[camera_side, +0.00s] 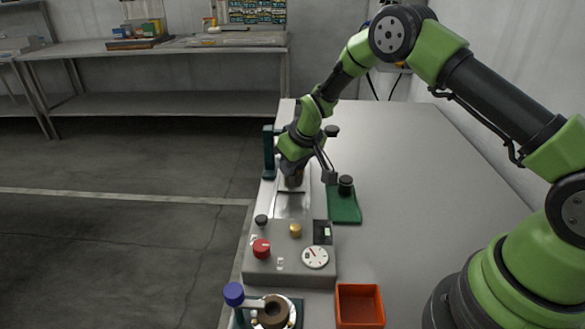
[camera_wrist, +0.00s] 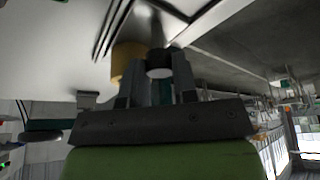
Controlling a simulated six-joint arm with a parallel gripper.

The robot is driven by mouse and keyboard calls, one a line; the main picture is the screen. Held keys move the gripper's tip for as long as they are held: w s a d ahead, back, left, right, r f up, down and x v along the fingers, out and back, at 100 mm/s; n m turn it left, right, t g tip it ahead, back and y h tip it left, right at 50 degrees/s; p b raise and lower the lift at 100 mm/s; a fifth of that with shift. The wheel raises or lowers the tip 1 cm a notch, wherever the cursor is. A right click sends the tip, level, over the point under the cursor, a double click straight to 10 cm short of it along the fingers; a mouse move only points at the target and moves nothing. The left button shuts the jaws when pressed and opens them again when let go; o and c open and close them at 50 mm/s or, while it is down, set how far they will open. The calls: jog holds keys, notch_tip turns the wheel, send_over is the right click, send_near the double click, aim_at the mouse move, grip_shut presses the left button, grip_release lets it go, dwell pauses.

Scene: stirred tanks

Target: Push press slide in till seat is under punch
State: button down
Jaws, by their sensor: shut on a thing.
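The press stands at the back left of the bench, and its dark teal upright (camera_side: 268,152) shows beside my wrist. A bright metal plate of the slide (camera_side: 291,205) comes out toward the camera. In the wrist view my gripper (camera_wrist: 158,82) is shut on a short black knob (camera_wrist: 159,64) with a pale end. A brass-coloured round part (camera_wrist: 127,62) is close beside the knob. My arm hides the punch and most of the seat, so I cannot tell how they line up.
A grey control box (camera_side: 290,257) with a red knob, brass knob and dial stands in front of the slide. A green plate (camera_side: 343,205) with a black knob is to the right. An orange tray (camera_side: 359,306) and a blue-knobbed lever (camera_side: 234,293) are nearest. The bench's right is clear.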

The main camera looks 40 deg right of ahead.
jog(key=shift+w+d, duration=0.8)
jog(key=shift+d, duration=0.05)
jog(key=c, duration=0.9)
grip_release()
jog(key=v, duration=1)
jog(key=shift+s, duration=0.1)
